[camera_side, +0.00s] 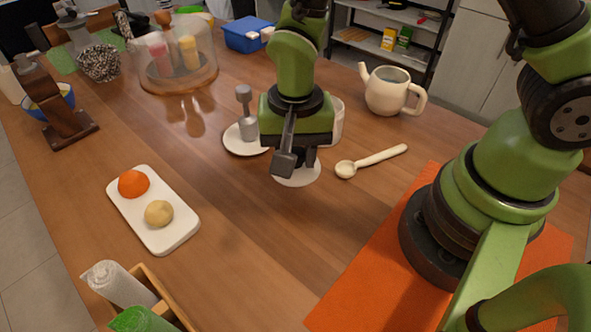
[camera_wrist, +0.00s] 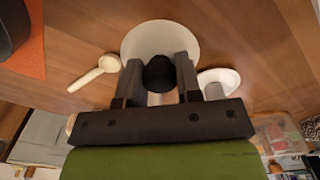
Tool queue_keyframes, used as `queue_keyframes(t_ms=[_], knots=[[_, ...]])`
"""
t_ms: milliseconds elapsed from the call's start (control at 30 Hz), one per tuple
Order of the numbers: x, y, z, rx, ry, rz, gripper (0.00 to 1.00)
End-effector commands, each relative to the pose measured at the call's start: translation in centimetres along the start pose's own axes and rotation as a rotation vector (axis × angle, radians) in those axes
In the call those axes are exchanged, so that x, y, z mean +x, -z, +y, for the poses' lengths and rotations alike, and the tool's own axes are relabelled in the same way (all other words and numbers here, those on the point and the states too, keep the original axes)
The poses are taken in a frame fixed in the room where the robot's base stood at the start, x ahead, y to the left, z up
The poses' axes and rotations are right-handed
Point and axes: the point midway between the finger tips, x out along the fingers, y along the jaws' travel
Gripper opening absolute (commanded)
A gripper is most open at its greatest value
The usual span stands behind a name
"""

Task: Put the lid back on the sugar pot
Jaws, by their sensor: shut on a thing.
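My gripper (camera_side: 298,158) points down over the middle of the table. In the wrist view my gripper (camera_wrist: 158,70) has its two fingers on either side of a dark round knob, shut on it. The knob belongs to the white round lid (camera_wrist: 160,38), which spreads out beyond the fingertips. The lid (camera_side: 297,174) also shows as a white disc under the fingers in the side view; I cannot tell whether it touches the table. The white sugar pot (camera_side: 338,120) stands just behind my gripper, mostly hidden by it, so its opening is not visible.
A white spoon (camera_side: 370,160) lies right of the lid. A saucer (camera_side: 240,148) with a grey utensil (camera_side: 246,118) is on the left. A cream teapot (camera_side: 393,92) stands behind right. A white tray (camera_side: 165,238) holds an orange and a yellowish ball. The front-middle table is clear.

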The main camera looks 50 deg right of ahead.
Motion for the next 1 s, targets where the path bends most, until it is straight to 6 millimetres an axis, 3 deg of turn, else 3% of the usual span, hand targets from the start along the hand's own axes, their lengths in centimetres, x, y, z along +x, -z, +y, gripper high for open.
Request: queue_keyframes(t_ms=[167,267,467,600,700,833,1000], knots=[[-2.6,0.2,-0.1,0.001,0.004,0.002,0.09],[-3.6,1.5,0.1,0.005,0.003,0.003,0.09],[-5.9,7.8,1.6,0.013,0.002,0.004,0.09],[-7.7,12.2,3.8,0.012,0.002,0.004,0.09],[-8.7,14.2,5.3,0.011,0.002,0.002,0.09],[-9.3,15.6,6.5,0.004,0.001,0.0,0.09],[-8.8,15.8,6.8,0.0,-0.001,-0.003,0.09]])
